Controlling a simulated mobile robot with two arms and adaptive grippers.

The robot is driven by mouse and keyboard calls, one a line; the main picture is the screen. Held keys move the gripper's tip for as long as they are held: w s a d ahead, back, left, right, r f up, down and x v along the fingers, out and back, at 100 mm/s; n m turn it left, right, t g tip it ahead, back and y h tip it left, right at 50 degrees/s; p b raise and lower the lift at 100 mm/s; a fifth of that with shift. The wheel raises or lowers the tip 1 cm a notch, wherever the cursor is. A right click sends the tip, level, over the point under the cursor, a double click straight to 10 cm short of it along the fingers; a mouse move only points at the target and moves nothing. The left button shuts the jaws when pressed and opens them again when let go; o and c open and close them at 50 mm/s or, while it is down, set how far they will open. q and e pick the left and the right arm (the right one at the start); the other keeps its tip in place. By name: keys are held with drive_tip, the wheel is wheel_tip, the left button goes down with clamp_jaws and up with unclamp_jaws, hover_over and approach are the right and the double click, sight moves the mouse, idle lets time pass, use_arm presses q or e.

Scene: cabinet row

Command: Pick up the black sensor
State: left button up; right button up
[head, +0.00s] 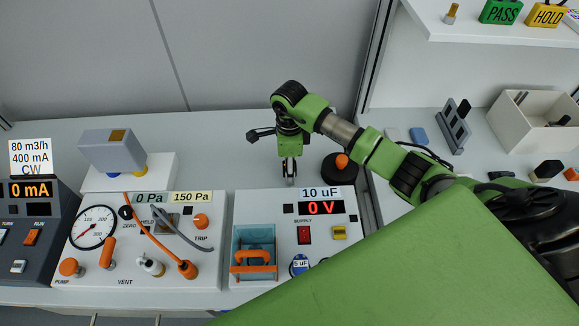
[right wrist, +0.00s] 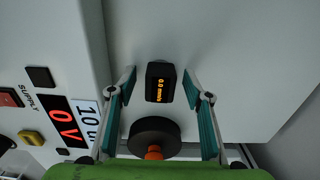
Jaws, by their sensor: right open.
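The black sensor (right wrist: 160,84) is a small dark block with an orange lit readout, seen in the right wrist view on the pale surface. My right gripper (right wrist: 159,78) is open, with its teal-padded fingers on either side of the sensor and a gap at each side. In the head view my right gripper (head: 289,180) points down behind the 10 uF panel; I cannot make out the sensor there, where the gripper seems to cover it. My left gripper is not in view.
A black disc with an orange knob (head: 340,168) stands close to the right of my gripper; it also shows in the right wrist view (right wrist: 154,136). The 10 uF panel (head: 268,212) is in front. A divider post (head: 374,60) and a white bin (head: 520,128) are to the right.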

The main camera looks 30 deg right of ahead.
drive_tip(key=shift+f, duration=0.1)
drive_tip(key=c, duration=1.3)
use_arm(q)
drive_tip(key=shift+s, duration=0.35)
use_arm(e)
drive_tip(key=shift+o, duration=0.2)
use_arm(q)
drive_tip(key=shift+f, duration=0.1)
